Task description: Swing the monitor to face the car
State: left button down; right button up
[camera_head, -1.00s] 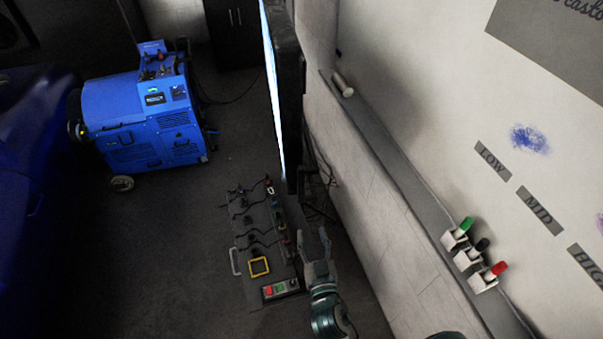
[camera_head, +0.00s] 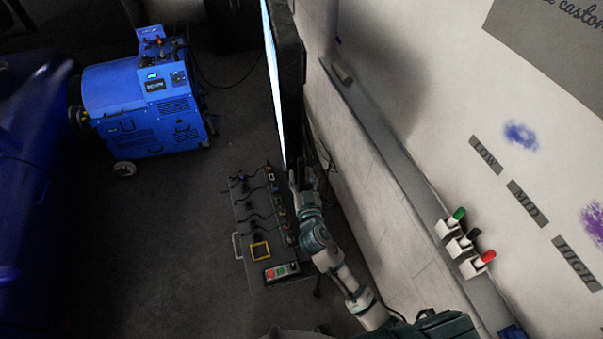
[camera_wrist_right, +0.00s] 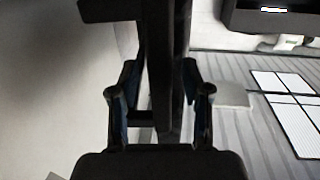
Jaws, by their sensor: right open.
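The monitor (camera_head: 289,75) is seen nearly edge-on in the head view, with a bright screen edge on its left and a dark back on its right. The car is likely the dark blue body (camera_head: 35,180) at the left edge. My right gripper (camera_head: 303,179) is open at the monitor's lower end. In the wrist view its two fingers (camera_wrist_right: 160,105) stand on either side of a dark upright bar (camera_wrist_right: 168,60), apparently part of the monitor or its mount. Contact cannot be told. My left gripper is not in view.
A blue wheeled machine (camera_head: 145,105) stands at the back left. A control panel (camera_head: 265,225) with levers and buttons sits below the monitor. The floor (camera_head: 150,250) at left is clear.

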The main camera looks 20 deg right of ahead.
jog(key=shift+w+a, duration=0.1)
jog(key=shift+w, duration=0.25)
grip_shut()
jog(key=s+d, duration=0.1)
jog(key=d, duration=0.5)
jog(key=shift+d+p, duration=0.4)
jog(key=shift+c, duration=0.2)
grip_release()
jog(key=shift+s, duration=0.1)
jog(key=shift+o, duration=0.2)
jog(key=shift+a, duration=0.1)
